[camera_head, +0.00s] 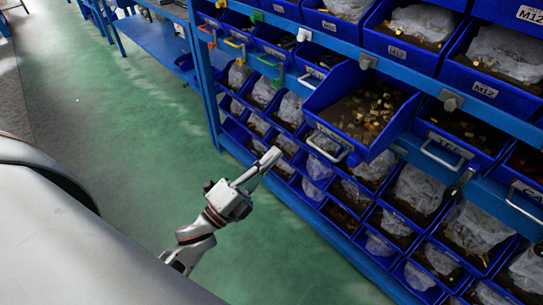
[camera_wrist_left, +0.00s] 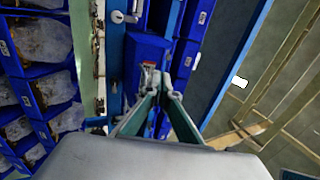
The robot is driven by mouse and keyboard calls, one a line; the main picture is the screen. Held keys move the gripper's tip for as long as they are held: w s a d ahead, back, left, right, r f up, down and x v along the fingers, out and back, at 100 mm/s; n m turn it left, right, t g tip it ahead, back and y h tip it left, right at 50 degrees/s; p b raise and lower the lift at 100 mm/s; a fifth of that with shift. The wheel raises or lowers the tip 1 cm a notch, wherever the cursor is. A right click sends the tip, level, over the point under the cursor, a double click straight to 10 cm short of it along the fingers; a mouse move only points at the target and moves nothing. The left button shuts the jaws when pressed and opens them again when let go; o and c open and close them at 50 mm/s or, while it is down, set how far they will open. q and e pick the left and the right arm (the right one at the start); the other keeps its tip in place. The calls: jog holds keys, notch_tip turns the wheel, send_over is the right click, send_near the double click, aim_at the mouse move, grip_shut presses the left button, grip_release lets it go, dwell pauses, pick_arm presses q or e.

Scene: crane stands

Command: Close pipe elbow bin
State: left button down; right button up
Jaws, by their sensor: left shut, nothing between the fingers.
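A blue bin (camera_head: 338,125) holding small brass-coloured fittings juts out from the shelf rack, pulled out past the bins beside it. It has a pale handle (camera_head: 328,150) on its front. I take it for the pipe elbow bin; no readable label shows on it. My left gripper (camera_head: 273,156) is shut and empty, in front of the rack, to the left of and below the open bin's handle in the head view. It appears apart from the bin. In the left wrist view, its fingers (camera_wrist_left: 160,92) meet in front of blue bins. My right gripper is in neither view.
The blue rack (camera_head: 218,90) holds rows of blue bins, many with plastic-bagged parts. Lower bins (camera_head: 390,220) lie close to the right of my left gripper. Other bins have protruding handles and catches. The green floor (camera_head: 120,120) to the left is clear.

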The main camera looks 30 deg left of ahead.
aim_at(345, 100)
pick_arm(q)
jog(key=p+x, duration=0.1)
jog(key=x, duration=0.8)
jog(key=shift+w+r+p, duration=0.2)
jog(key=shift+p, duration=0.15)
jog(key=shift+w+d+r, duration=0.2)
jog(key=shift+w+d, duration=0.05)
jog(key=shift+w, duration=0.4)
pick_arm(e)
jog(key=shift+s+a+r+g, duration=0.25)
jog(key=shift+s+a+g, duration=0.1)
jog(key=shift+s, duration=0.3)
pick_arm(q)
jog(key=shift+w+d, duration=0.1)
